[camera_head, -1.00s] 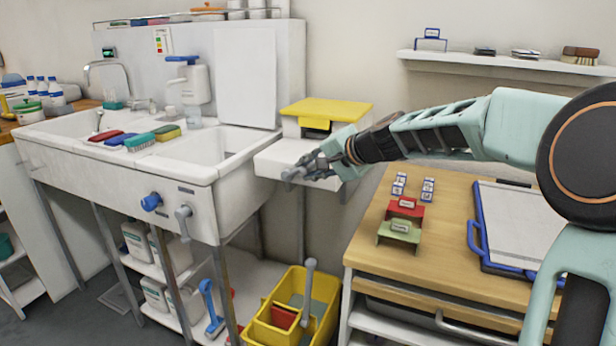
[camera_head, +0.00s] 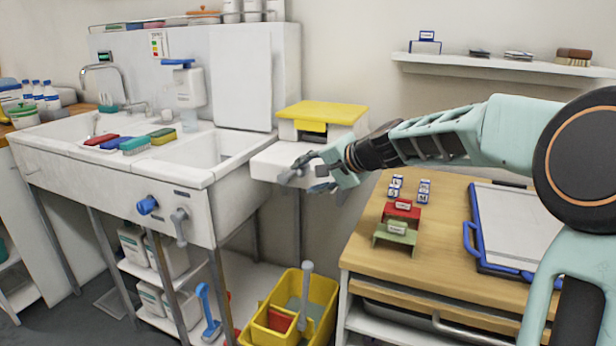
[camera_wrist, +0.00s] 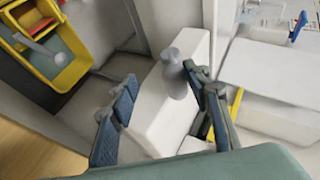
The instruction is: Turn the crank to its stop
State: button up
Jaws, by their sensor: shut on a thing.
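The grey crank (camera_head: 289,178) is at the front of a white box (camera_head: 265,161) beside the sink, under a yellow-lidded bin. Its rounded grey handle also shows in the wrist view (camera_wrist: 174,78), against the white box. My gripper (camera_head: 312,174) is at the crank, reaching in from the right. In the wrist view, its blue-padded fingers (camera_wrist: 162,100) lie on either side of the handle, the right one close to it. The gripper is shut on the crank handle; the exact contact is hard to see. The crank's pivot is mostly hidden.
The white sink (camera_head: 215,160) stands left, with a blue knob (camera_head: 147,205) and another grey lever (camera_head: 180,226) on its front. The yellow-lidded bin (camera_head: 323,112) is just above. A yellow bucket (camera_head: 322,298) stands below. A wooden-topped cabinet (camera_head: 440,225) is right.

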jog(key=v, duration=1.2)
dwell(0.6)
